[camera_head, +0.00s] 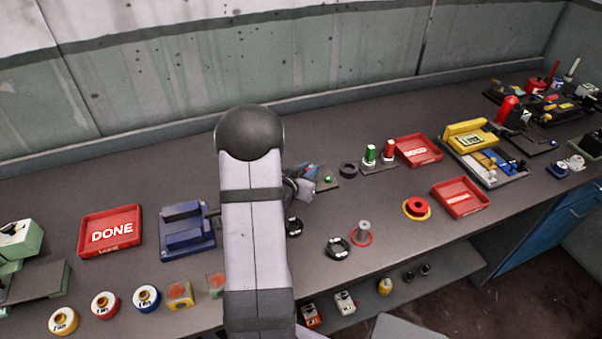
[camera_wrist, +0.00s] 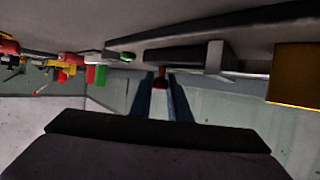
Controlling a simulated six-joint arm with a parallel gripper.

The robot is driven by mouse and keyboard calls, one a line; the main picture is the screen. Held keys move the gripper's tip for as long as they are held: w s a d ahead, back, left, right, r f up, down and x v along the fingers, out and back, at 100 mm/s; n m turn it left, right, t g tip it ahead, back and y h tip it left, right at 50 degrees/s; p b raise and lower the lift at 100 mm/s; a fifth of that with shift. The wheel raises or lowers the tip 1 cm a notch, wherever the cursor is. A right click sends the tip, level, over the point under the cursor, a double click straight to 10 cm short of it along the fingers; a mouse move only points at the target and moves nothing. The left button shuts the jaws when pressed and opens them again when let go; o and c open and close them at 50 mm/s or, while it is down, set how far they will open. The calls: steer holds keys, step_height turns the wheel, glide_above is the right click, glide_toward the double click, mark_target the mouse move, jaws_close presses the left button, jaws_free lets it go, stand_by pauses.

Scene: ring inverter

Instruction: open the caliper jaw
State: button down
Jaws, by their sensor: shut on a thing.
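My gripper (camera_head: 309,171) is on the bench just right of my arm in the head view, and my arm hides part of it. In the wrist view, its two blue fingers (camera_wrist: 161,82) are shut on a small red piece (camera_wrist: 160,79). A dark fixture with a pale grey upright jaw (camera_wrist: 216,60) stands just beyond the fingers and looks like the caliper. A green button (camera_wrist: 128,57) sits beside it in the wrist view, and a green button (camera_head: 327,179) shows beside my gripper in the head view. How wide the caliper jaw stands is not clear.
A black ring (camera_head: 348,170) and a stand with green and red pegs (camera_head: 379,165) are right of my gripper. Red trays (camera_head: 418,150) lie farther right. A blue block fixture (camera_head: 186,232) and the DONE tray (camera_head: 110,231) are left of my arm.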

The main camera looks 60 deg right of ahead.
steer(key=shift+s+d+r, duration=0.1)
steer(key=shift+s, duration=0.05)
steer(key=c, duration=1.7)
jaws_free()
steer(key=shift+s+d, duration=0.1)
steer(key=shift+o, duration=0.2)
steer(key=shift+a, duration=0.2)
steer(key=shift+a, duration=0.2)
steer(key=shift+b+v, duration=0.6)
steer(key=shift+v, duration=2.75)
